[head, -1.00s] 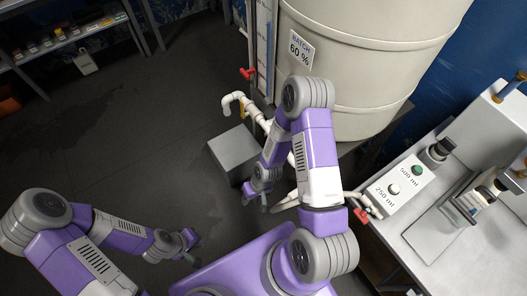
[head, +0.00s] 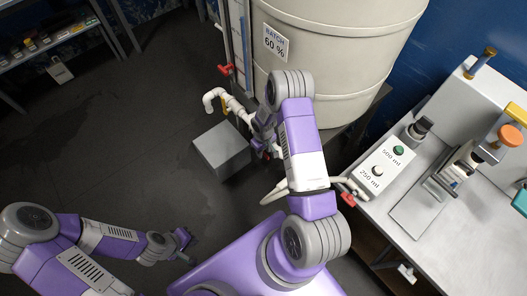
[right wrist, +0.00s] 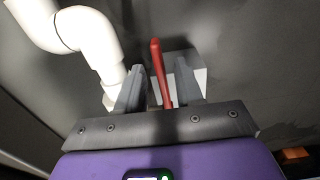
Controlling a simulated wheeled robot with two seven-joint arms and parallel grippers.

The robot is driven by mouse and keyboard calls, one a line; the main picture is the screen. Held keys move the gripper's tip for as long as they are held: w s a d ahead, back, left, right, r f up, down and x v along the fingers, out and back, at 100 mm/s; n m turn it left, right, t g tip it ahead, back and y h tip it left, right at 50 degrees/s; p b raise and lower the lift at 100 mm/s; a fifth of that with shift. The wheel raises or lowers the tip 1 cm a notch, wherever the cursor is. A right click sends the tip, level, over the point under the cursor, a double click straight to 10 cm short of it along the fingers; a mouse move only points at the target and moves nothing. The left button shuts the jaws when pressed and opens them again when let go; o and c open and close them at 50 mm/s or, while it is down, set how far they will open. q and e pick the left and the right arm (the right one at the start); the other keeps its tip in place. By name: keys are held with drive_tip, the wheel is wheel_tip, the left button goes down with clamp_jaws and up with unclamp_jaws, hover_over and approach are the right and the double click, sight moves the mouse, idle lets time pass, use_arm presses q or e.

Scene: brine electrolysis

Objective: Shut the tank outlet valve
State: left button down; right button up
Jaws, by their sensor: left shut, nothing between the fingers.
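A large beige tank (head: 340,75) with a "BATCH 60 %" label stands at the top centre of the head view. White outlet pipework with a downturned elbow (head: 212,96) comes off its lower left. My right gripper (head: 266,150) is low beside this pipework, partly hidden by my arm. In the right wrist view my right gripper (right wrist: 160,85) is open, with a red valve lever (right wrist: 158,65) standing between its fingers. I see gaps on both sides of the lever. The white pipe (right wrist: 85,35) curves at the left. My left gripper (head: 187,246) is shut and empty, over the floor.
A grey block (head: 222,148) stands on the floor below the pipe. Another red handle (head: 225,69) is on the upright pipe by the tank. A steel bench (head: 415,205) with a two-button box (head: 385,165) is at the right.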

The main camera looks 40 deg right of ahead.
drive_tip(key=shift+f, duration=0.25)
clamp_jaws()
idle(1.4)
